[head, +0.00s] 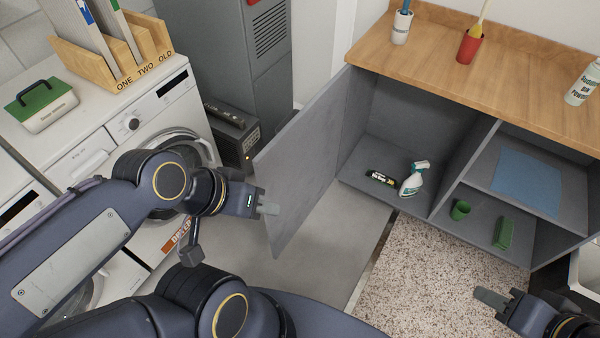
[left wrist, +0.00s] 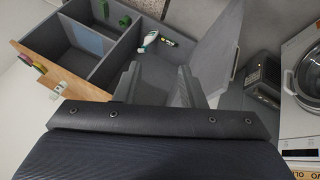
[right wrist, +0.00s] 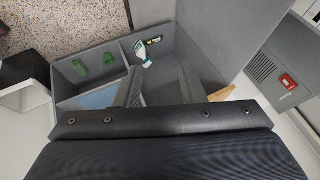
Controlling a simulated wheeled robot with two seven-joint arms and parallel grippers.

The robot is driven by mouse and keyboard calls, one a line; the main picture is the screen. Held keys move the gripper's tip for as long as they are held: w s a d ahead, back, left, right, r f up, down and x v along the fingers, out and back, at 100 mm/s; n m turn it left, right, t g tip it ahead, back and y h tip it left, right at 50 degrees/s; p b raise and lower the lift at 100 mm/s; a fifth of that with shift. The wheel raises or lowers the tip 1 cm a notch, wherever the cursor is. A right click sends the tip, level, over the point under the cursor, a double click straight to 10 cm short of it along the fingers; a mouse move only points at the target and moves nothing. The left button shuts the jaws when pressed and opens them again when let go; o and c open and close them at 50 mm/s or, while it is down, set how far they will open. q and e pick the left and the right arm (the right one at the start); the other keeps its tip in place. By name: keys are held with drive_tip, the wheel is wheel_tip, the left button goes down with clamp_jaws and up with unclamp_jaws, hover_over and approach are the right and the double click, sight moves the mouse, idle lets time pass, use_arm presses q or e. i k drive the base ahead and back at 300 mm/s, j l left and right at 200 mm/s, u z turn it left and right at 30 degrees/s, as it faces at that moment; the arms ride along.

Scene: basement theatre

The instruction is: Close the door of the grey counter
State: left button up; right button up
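The grey counter (head: 480,215) has a wooden top and an open front. Its grey door (head: 305,165) is hinged at the left side and stands wide open, swung out toward me. In the left wrist view the door (left wrist: 215,45) is at the upper right. My left gripper (head: 268,209) is beside the door's free edge, near its outer face; I cannot tell whether it touches. Its fingers are apart in the left wrist view (left wrist: 160,85), with nothing between them. My right gripper (head: 492,299) is low at the right, away from the door, its fingers apart and empty (right wrist: 158,82).
A blue cloth (head: 527,181), green cup (head: 460,209) and green block (head: 504,233) are on the right shelves. White washing machines (head: 150,125) stand left of the door. The speckled floor (head: 430,280) before the counter is clear.

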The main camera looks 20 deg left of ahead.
sight(295, 168)
drive_tip(key=j+z, duration=0.15)
drive_tip(key=j, duration=0.3)
drive_tip(key=k+j+z, duration=0.15)
drive_tip(key=j, duration=0.3)
drive_tip(key=k+j+z, duration=0.15)
drive_tip(key=j, duration=0.35)
drive_tip(key=i+j+z, duration=0.1)
drive_tip(key=j, duration=0.4)
drive_tip(key=i+j+z, duration=0.1)
drive_tip(key=j, duration=0.35)
drive_tip(key=i+j, duration=0.1)
drive_tip(key=j, duration=0.4)
drive_tip(key=l+u, duration=0.5)
drive_tip(key=l, duration=0.65)
drive_tip(key=i, duration=0.05)
